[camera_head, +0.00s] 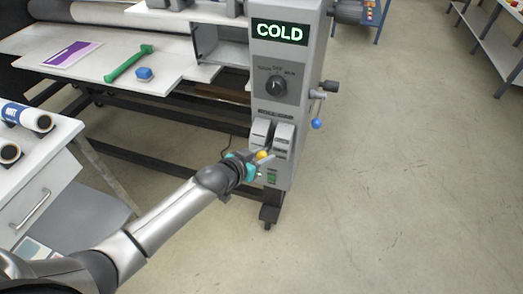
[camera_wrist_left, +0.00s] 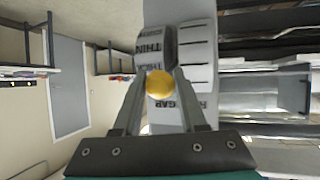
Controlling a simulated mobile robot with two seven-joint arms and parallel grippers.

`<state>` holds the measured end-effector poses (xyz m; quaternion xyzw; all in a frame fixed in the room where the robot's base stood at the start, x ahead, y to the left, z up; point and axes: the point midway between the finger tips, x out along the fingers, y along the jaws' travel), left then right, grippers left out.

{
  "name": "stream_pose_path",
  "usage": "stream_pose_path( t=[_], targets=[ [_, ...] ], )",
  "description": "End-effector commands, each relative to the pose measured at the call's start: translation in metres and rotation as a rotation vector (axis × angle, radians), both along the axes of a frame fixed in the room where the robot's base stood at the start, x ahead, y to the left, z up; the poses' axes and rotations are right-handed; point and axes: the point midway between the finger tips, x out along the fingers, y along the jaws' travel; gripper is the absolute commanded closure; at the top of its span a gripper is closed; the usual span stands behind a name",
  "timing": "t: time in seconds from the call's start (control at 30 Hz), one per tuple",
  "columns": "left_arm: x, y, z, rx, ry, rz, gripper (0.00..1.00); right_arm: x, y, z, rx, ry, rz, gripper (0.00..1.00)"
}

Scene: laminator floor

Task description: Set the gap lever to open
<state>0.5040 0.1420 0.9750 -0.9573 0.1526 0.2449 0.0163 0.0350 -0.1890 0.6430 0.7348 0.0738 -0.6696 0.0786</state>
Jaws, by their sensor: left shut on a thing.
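The gap lever's yellow knob (camera_head: 262,155) is low on the front of the grey machine column, beside the labelled white lever plates (camera_head: 283,140). My left gripper (camera_head: 256,160) is at the knob. In the left wrist view the yellow knob (camera_wrist_left: 159,84) sits between the two fingertips of my left gripper (camera_wrist_left: 158,82), which are shut on it. Behind it, plates with printed words such as "THIN" and "THICK" show, partly hidden by the fingers. The lever's shaft is mostly hidden. My right gripper is not in view.
The column carries a display (camera_head: 280,32) reading COLD, a black dial (camera_head: 276,86) and a blue-knobbed crank (camera_head: 317,123) on its right. A green tool (camera_head: 128,63) and a blue object (camera_head: 144,73) lie on the machine's table.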

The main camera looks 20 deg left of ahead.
Motion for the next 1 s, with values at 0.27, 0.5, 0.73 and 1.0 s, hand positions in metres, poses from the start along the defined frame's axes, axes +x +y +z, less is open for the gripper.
stream_pose_path(
  t=[0.27,0.5,0.73,1.0],
  targets=[
    [0.008,0.0,0.022,0.005,0.129,0.001,1.0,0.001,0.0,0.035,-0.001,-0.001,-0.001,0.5],
    [0.018,-0.001,0.036,0.003,0.115,0.0,1.0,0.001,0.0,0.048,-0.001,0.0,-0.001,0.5],
    [0.026,-0.001,0.046,0.002,0.109,0.001,1.0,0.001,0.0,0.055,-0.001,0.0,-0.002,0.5],
    [0.029,-0.001,0.048,0.001,0.108,0.0,1.0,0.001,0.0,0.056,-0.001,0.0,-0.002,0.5]
  ],
)
